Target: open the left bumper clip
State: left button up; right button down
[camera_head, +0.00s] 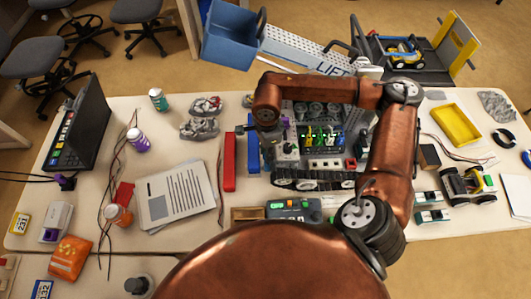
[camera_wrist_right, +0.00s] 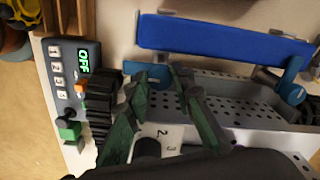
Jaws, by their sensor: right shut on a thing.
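The blue bumper (camera_head: 253,157) is at the left end of the tracked robot (camera_head: 320,140) on the table. In the right wrist view the bumper (camera_wrist_right: 210,35) runs across the top, above a grey perforated chassis. My right gripper (camera_head: 270,140) reaches down at the bumper end of the robot. In the wrist view its green fingers (camera_wrist_right: 159,80) are on either side of the left clip and shut on it. The finger pads partly hide the clip. My left gripper is out of view.
A red bar (camera_head: 230,162) lies just left of the bumper. A control box (camera_head: 294,209) with a green display is in front of the robot; the wrist view display reads OFF. Printed sheets (camera_head: 178,195) and cables lie left. A yellow tray (camera_head: 455,125) is right.

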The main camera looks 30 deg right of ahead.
jog(key=shift+w+r, duration=0.1)
jog(key=shift+w, duration=0.1)
jog(key=c, duration=2.1)
grip_release()
jog(key=o, duration=0.4)
jog(key=shift+s, duration=0.1)
jog(key=shift+o, duration=0.2)
jog(key=shift+r, duration=0.15)
notch_tip(320, 180, up, 12)
jog(key=shift+f, duration=0.2)
